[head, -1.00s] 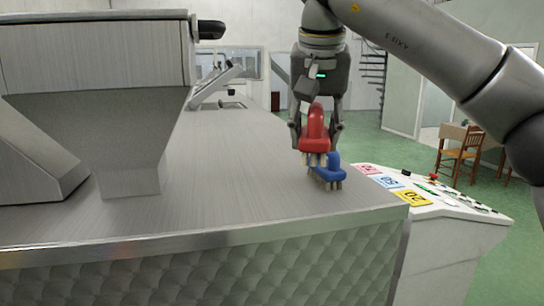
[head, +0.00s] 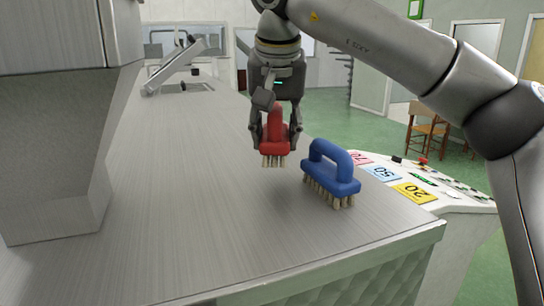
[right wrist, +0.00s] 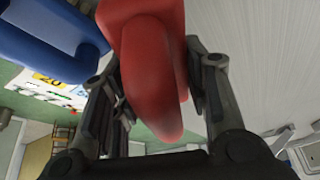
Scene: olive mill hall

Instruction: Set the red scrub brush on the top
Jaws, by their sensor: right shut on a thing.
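The red scrub brush (head: 276,146) has a looped handle and pale bristles pointing down. My right gripper (head: 276,128) is shut on its handle, holding it upright above or at the metal top (head: 190,185); I cannot tell whether the bristles touch. In the right wrist view the red brush (right wrist: 150,70) fills the space between the fingers (right wrist: 155,95). A blue scrub brush (head: 332,178) stands upright on the top, right of the red one and nearer the front edge. It also shows in the right wrist view (right wrist: 45,40). My left gripper is not in view.
A metal hopper (head: 55,150) stands on the left of the top. A control panel (head: 400,185) with coloured number labels lies beyond the right edge. The middle of the top is clear. A wooden chair (head: 428,128) stands farther back.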

